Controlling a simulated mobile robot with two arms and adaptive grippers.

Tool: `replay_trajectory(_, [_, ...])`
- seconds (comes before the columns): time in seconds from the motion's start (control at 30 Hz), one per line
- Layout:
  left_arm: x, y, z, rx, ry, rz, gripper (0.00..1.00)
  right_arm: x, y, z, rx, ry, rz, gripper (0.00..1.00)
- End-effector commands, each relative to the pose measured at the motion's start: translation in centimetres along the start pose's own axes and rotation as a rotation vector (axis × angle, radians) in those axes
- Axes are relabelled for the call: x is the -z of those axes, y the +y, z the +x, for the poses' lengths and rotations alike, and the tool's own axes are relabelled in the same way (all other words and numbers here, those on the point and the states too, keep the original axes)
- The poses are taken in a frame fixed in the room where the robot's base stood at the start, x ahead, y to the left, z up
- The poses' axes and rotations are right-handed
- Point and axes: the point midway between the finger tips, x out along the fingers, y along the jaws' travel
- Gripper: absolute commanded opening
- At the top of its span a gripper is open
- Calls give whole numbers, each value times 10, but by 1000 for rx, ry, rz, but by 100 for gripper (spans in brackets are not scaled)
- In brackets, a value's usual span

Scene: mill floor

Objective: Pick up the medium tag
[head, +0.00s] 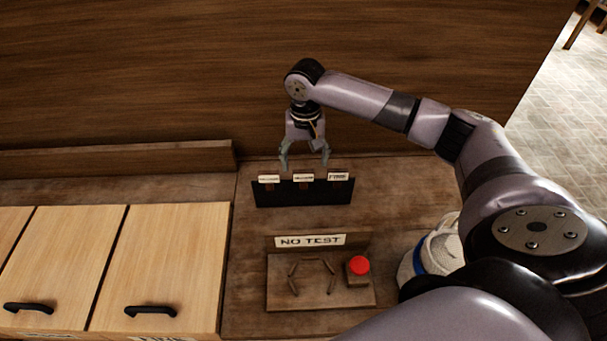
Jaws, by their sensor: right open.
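Three small tags with pale labels stand in a row in a black rack (302,195) on the wooden counter. The right tag (338,177) seems to read FINE. The left tag (268,179) and the middle tag (303,178) carry lettering too small to read surely; the middle one is probably the medium tag. My right gripper (304,164) points down just above the middle tag, its fingers open and spread to either side, with nothing between them. I cannot tell whether it touches a tag. My left gripper is out of view.
In front of the rack, a wooden board (329,298) bears a NO TEST sign (310,240) and a red button (359,265). A white sack (436,250) with a blue band stands right. Pale lids (160,255) with black handles lie left; a wooden wall (200,70) rises behind.

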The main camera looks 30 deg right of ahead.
Motion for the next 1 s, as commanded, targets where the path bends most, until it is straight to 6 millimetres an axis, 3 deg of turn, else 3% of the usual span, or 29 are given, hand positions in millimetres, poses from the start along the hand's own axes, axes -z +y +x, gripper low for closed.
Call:
replay_trajectory(0.1, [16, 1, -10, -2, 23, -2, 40, -2, -1, 13, -4, -5, 0, 70])
replay_trajectory(0.3, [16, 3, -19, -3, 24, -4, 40, -2, -3, 42, -3, -3, 1, 70])
replay_trajectory(0.63, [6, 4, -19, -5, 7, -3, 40, -2, -3, 50, -1, -1, -1, 69])
replay_trajectory(1.0, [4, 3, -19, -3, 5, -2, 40, -2, -3, 49, -1, -1, -1, 45])
